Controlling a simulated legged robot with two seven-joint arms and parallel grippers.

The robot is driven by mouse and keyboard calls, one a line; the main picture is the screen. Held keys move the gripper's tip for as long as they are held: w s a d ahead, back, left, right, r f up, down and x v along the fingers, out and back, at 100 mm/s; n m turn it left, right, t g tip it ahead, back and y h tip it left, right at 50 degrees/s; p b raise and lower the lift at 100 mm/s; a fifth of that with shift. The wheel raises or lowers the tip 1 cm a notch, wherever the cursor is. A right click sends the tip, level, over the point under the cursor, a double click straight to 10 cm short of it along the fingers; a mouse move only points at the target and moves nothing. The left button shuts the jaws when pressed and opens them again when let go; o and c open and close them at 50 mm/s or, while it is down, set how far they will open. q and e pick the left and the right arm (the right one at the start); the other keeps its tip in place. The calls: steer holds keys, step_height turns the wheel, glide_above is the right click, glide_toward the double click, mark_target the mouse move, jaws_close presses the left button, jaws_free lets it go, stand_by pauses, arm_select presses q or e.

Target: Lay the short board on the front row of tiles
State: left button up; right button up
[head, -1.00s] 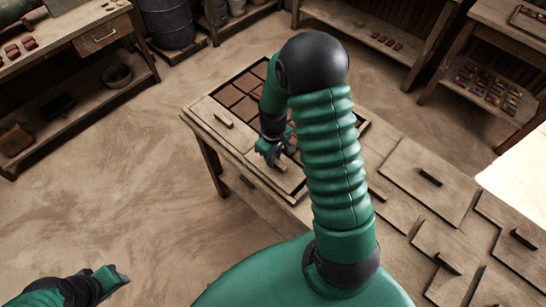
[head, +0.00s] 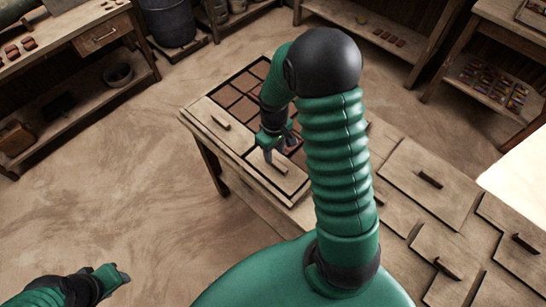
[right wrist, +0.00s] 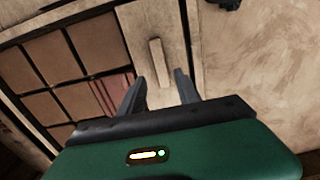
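The short wooden board (head: 291,183) lies flat along the front edge of the tile table, over the front row. Its raised handle (head: 270,163) also shows in the right wrist view (right wrist: 156,62). A second board (head: 206,112) with a handle lies to its left on the same row. Brown tiles (head: 243,106) in a dark grid show behind the boards, and in the right wrist view (right wrist: 85,50). My right gripper (head: 280,150) is open and empty, just above and behind the handle, apart from it. My left gripper (head: 118,276) hangs over the floor at lower left; its opening is unclear.
More boards with handles (head: 428,205) lie on the table to the right. My right arm hides part of the tiles and table. Shelves with pots and tiles stand along the back. The floor on the left (head: 110,210) is clear.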

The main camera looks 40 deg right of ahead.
mark_target(271, 167)
step_height(271, 167, up, 9)
steer(key=a, duration=0.2)
steer(key=s+a+f+m+t, duration=0.1)
steer(key=s+a, duration=0.4)
steer(key=a, duration=0.8)
steer(key=shift+s+t, duration=0.15)
steer(key=shift+t, duration=0.75)
